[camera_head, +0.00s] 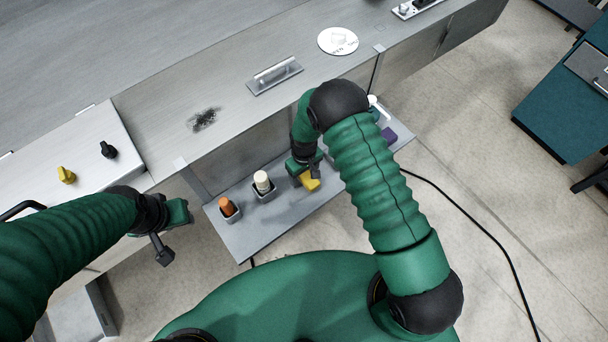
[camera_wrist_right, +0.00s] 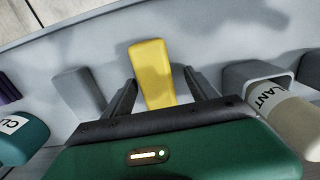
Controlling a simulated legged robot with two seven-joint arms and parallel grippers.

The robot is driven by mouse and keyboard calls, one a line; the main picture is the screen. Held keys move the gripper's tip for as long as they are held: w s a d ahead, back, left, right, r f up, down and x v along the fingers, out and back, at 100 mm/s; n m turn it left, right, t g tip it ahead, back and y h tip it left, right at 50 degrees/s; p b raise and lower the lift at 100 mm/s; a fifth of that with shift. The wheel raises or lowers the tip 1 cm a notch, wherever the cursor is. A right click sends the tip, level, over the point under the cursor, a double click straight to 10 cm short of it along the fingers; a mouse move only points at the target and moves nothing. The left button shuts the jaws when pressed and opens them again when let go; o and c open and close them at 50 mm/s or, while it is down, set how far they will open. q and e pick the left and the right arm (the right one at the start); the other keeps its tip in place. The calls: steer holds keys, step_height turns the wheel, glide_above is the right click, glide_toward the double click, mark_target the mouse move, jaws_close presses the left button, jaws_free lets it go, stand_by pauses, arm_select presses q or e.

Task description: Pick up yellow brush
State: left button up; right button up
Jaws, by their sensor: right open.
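The yellow brush (camera_head: 309,181) is on the grey shelf (camera_head: 246,233) in front of the workbench, partly hidden by my right gripper (camera_head: 306,166). In the right wrist view the yellow brush (camera_wrist_right: 153,72) stands between the two open fingers of my right gripper (camera_wrist_right: 160,92), with a gap on each side. The brush's lower part is hidden behind the gripper body. My left gripper (camera_head: 172,230) is at the left, away from the brush; its jaw state is unclear.
An orange-topped item (camera_head: 227,207) and a cream bottle (camera_head: 262,182) stand in grey holders left of the brush. A purple item (camera_head: 389,135) is at the shelf's right end. A black cable (camera_head: 492,228) lies on the floor. A teal cabinet (camera_head: 566,105) stands right.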

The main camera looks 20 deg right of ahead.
steer(key=shift+d, duration=0.25)
steer(key=shift+c, duration=0.6)
steer(key=shift+s+d, duration=0.1)
steer(key=shift+d, duration=0.1)
steer(key=c, duration=0.5)
steer(key=shift+c, duration=1.1)
steer(key=shift+a, duration=0.2)
steer(key=c, duration=0.5)
arm_select(q)
steer(key=shift+s+d, duration=0.1)
steer(key=shift+d, duration=0.05)
arm_select(e)
steer(key=shift+a, duration=0.15)
jaws_close()
steer(key=shift+r, duration=0.1)
